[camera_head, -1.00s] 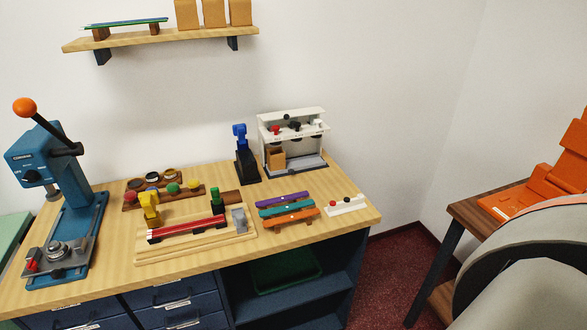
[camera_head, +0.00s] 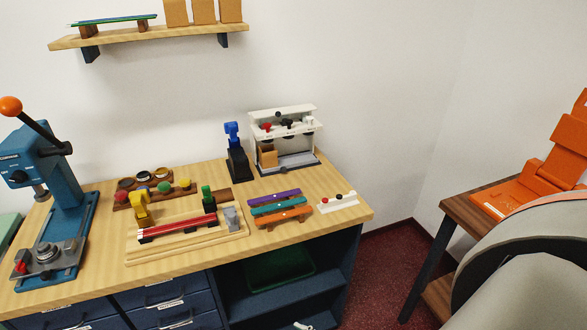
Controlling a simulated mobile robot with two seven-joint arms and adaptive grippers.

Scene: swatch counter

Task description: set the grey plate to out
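A pale grey plate (camera_head: 299,162) lies low in the white stand (camera_head: 284,113) at the back right of the wooden counter. It looks flat on the stand's dark base, and I cannot tell how far it is slid. A tan block (camera_head: 268,155) stands at its left end, and red and black knobs sit on the stand above. Neither gripper can be made out in the head view. A small pale piece shows at the bottom edge, too cut off to identify.
A blue clamp on a black post (camera_head: 236,154) stands left of the white stand. Purple, teal and orange bars (camera_head: 279,208) and a white strip with knobs (camera_head: 337,201) lie in front. A blue lever press (camera_head: 60,205) stands at the left. Part of my body fills the lower right.

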